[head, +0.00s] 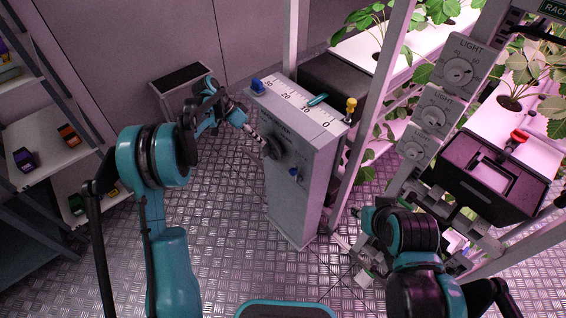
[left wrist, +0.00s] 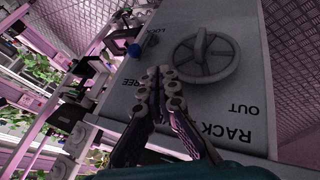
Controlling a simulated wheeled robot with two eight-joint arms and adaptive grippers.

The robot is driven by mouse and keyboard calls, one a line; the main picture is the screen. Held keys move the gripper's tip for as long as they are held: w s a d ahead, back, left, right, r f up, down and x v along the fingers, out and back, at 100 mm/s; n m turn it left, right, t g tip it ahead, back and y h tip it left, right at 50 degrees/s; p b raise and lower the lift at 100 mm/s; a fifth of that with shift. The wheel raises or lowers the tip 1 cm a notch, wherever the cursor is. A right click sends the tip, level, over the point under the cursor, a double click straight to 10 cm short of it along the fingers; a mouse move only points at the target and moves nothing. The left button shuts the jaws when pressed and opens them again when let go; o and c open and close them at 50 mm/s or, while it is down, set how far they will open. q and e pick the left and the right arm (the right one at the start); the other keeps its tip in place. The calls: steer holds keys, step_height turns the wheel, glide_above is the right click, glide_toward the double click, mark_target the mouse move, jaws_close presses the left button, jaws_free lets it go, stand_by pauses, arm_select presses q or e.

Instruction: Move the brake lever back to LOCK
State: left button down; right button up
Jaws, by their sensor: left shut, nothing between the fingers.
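The brake lever has a blue knob (head: 294,171) on the front face of the grey cabinet (head: 312,190), below and right of the round handwheel (head: 274,148). In the left wrist view the blue knob (left wrist: 134,50) sits near the printed words LOCK and FREE. The lever appears to lie between the two words; I cannot tell its exact setting. My left gripper (head: 262,139) is shut and empty in front of the cabinet, by the handwheel. In the left wrist view its closed fingertips (left wrist: 160,76) point toward the panel, apart from the knob.
The handwheel (left wrist: 206,58) is close to the left fingers. Plant racks with light dials (head: 459,70) stand right, a shelf (head: 50,130) left. Floor before the cabinet is mostly clear.

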stand_by(0.3)
arm_select(q)
steer(key=s+d+f+b, duration=0.3)
steer(key=d+f+b, duration=0.2)
steer(key=d+f, duration=0.3)
steer(key=shift+d+f+b, duration=0.3)
steer(key=shift+f+b, duration=0.05)
steer(key=shift+f, duration=0.05)
steer(key=shift+w, duration=0.1)
